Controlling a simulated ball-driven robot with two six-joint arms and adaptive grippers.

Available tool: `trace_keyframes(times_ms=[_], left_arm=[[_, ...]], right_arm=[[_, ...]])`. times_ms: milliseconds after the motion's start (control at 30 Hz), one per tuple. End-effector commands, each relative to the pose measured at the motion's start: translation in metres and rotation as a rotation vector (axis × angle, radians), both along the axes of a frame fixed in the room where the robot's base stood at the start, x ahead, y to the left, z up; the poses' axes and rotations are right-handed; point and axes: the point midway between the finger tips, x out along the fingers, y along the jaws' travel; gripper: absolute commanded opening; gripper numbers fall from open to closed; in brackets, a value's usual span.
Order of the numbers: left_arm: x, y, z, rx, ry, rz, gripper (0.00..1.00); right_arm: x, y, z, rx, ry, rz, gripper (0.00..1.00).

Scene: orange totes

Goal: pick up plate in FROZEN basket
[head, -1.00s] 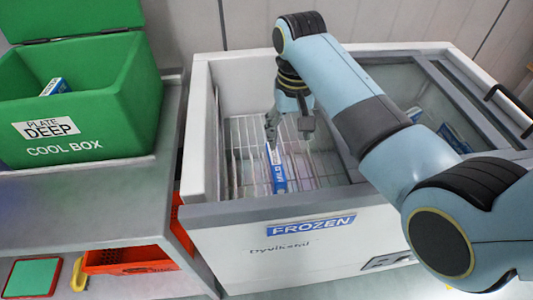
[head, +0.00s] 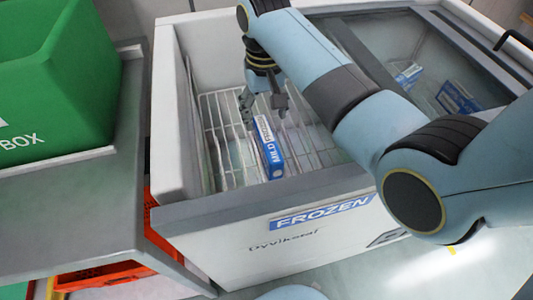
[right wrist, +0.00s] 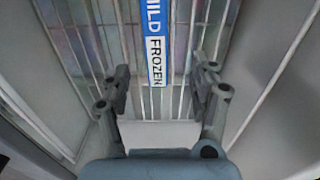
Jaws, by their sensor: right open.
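A narrow blue and white box (head: 269,148), marked MILD FROZEN, stands in the wire basket (head: 222,150) inside the open part of the white FROZEN freezer (head: 260,250). My right gripper (head: 263,112) is over the basket, open, at the far end of the box. In the right wrist view the box (right wrist: 156,45) lies ahead between the two open fingers, its FROZEN end nearest the gripper (right wrist: 162,80). I cannot tell whether the fingers touch it. My left gripper is not in view.
The freezer's walls surround the basket, and its glass lid (head: 385,50) covers the right part, with more blue packs (head: 455,97) beneath. A green cool box (head: 50,80) stands on a grey table (head: 70,205) at left. Orange crates (head: 110,275) sit below.

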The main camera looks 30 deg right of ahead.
Motion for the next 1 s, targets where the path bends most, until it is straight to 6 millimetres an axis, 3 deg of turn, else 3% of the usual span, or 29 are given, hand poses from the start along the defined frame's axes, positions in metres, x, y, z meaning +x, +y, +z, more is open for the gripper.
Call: trace_keyframes(times_ms=[300, 533, 800, 1000], left_arm=[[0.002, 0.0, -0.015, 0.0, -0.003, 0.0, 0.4], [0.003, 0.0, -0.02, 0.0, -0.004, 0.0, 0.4], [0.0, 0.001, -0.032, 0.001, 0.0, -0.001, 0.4], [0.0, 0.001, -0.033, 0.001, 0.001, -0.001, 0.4]], right_arm=[[-0.001, -0.001, -0.048, 0.0, 0.003, 0.0, 0.62], [0.0, -0.002, -0.068, -0.001, 0.001, 0.0, 0.62], [-0.001, -0.007, -0.108, -0.001, 0.002, 0.0, 0.62], [0.0, -0.006, -0.111, 0.0, 0.0, 0.0, 0.62]])
